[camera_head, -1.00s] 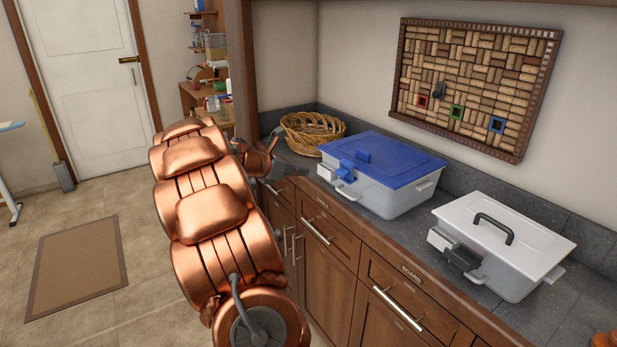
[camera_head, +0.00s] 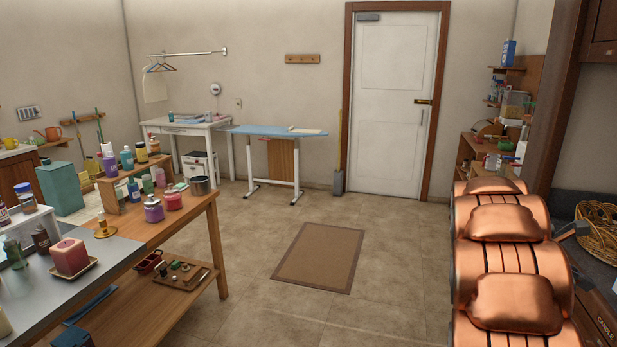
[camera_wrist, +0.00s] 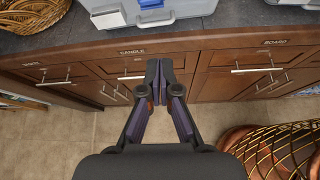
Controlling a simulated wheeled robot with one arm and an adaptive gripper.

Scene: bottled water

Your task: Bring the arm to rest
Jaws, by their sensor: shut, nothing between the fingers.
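My gripper (camera_wrist: 159,82) shows in the wrist view with its two dark fingers together and nothing between them. It points toward the front of the wooden cabinets (camera_wrist: 190,78), below the counter edge, and appears apart from them. In the head view my copper arm fills the lower right, beside the counter. My gripper cannot be made out clearly there.
A grey bin (camera_wrist: 165,16) and a wicker basket (camera_wrist: 30,14) stand on the counter (camera_wrist: 235,25). In the head view, a cluttered wooden table (camera_head: 195,215) stands at left. Open floor with a brown mat (camera_head: 318,258) lies between it and my arm.

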